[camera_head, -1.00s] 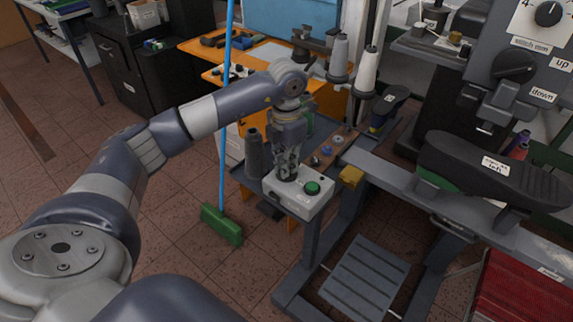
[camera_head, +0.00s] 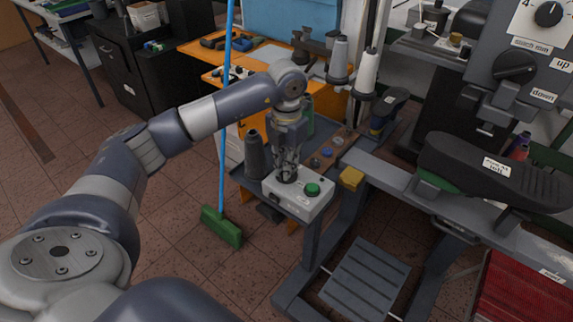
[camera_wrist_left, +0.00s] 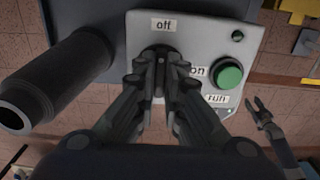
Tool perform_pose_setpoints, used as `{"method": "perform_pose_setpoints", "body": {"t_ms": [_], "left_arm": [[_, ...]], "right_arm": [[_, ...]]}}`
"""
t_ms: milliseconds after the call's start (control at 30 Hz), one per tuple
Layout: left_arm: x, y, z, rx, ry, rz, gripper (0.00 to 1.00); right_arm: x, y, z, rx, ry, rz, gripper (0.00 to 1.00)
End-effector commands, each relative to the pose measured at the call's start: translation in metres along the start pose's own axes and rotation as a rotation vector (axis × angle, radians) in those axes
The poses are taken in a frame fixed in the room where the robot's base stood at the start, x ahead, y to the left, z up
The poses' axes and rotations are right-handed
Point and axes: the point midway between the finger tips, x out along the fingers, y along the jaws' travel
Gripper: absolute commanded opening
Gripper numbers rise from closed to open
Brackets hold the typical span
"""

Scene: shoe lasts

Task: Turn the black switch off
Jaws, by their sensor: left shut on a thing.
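The black switch (camera_wrist_left: 160,52) is on a light grey control box (camera_head: 318,193) with a green button (camera_head: 313,189). In the left wrist view, an "off" label sits above the switch and an "on" label to its right. My left gripper (camera_head: 286,176) points down at the box. It is shut on the switch, as the left wrist view (camera_wrist_left: 158,78) also shows. The fingers hide most of the knob, so its exact pointing is unclear. My right gripper (camera_wrist_left: 257,106) shows small at the right of the left wrist view, fingers apart and empty.
A dark thread cone (camera_head: 254,155) stands close left of the box. A yellow block (camera_head: 351,178) is on the machine frame to the right. A green broom (camera_head: 221,226) with a blue handle stands left. A black shoe last (camera_head: 490,168) is at the right.

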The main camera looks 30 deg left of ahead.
Motion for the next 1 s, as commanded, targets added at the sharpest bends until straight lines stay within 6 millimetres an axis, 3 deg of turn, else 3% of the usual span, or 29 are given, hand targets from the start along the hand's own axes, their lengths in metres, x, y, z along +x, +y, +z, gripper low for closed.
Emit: {"method": "perform_pose_setpoints", "body": {"t_ms": [33,67,133,567,1000], "left_arm": [[-0.002,0.001,0.001,-0.005,-0.006,0.001,0.0],[-0.002,0.001,0.002,-0.005,-0.006,0.001,0.16],[-0.002,0.001,0.001,-0.005,-0.006,0.001,0.29],[-0.008,0.0,0.001,-0.001,-0.004,0.0,0.29],[-0.096,0.0,0.002,-0.002,-0.007,-0.001,0.29]], "right_arm": [[0.0,0.001,0.0,0.0,0.0,0.001,0.4],[0.0,0.001,0.0,0.0,0.0,0.001,0.4],[0.0,0.001,0.0,0.0,0.0,0.001,0.4],[0.0,0.002,0.0,-0.001,0.001,0.002,0.4],[0.0,0.0,0.0,0.0,0.0,0.0,0.4]]}}
